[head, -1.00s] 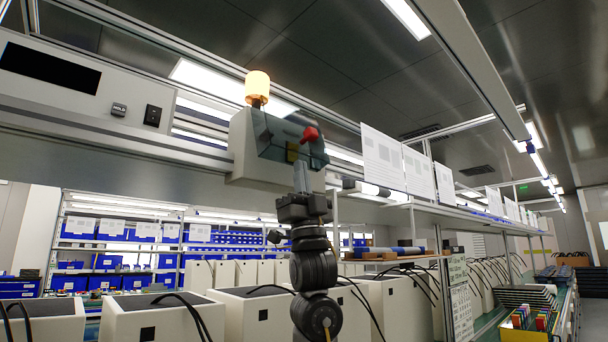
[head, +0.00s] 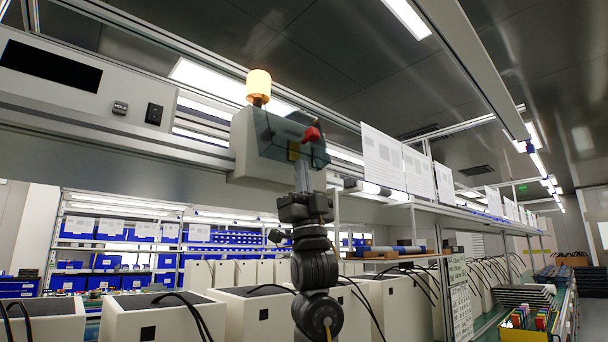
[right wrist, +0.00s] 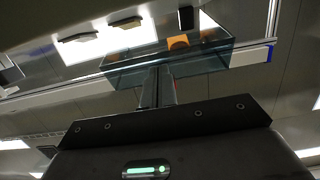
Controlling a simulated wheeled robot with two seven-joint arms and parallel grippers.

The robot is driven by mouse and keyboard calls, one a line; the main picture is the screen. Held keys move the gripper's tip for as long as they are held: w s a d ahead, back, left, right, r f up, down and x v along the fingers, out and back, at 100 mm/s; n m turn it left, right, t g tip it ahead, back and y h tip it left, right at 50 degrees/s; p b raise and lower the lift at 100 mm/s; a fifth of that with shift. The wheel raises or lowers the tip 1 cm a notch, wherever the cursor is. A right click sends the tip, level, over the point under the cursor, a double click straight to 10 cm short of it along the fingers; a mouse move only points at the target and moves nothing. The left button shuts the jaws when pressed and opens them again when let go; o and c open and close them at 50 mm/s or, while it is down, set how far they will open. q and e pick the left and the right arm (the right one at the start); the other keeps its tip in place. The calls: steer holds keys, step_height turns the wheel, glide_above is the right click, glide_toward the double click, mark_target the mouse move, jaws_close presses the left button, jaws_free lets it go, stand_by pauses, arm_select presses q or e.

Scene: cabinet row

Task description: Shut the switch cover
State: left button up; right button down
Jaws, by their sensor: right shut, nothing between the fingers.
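The switch box (head: 242,150) is a pale grey housing mounted on the overhead rail, with a lit amber lamp on top. Its clear, bluish switch cover (head: 269,136) is on the box's right side, with a red knob (head: 312,134) and a yellow part (head: 293,151) by it. My right gripper (head: 302,168) points up at the cover's lower edge, shut and empty. In the right wrist view the closed fingers (right wrist: 158,75) reach the see-through cover (right wrist: 205,57); contact is unclear. How far the cover stands open is hard to tell. My left gripper is not in view.
A long rail and panel (head: 70,85) run along the upper left. A shelf (head: 470,222) with hanging white sheets (head: 382,156) lies to the right. White cabinets (head: 250,312) stand in a row below.

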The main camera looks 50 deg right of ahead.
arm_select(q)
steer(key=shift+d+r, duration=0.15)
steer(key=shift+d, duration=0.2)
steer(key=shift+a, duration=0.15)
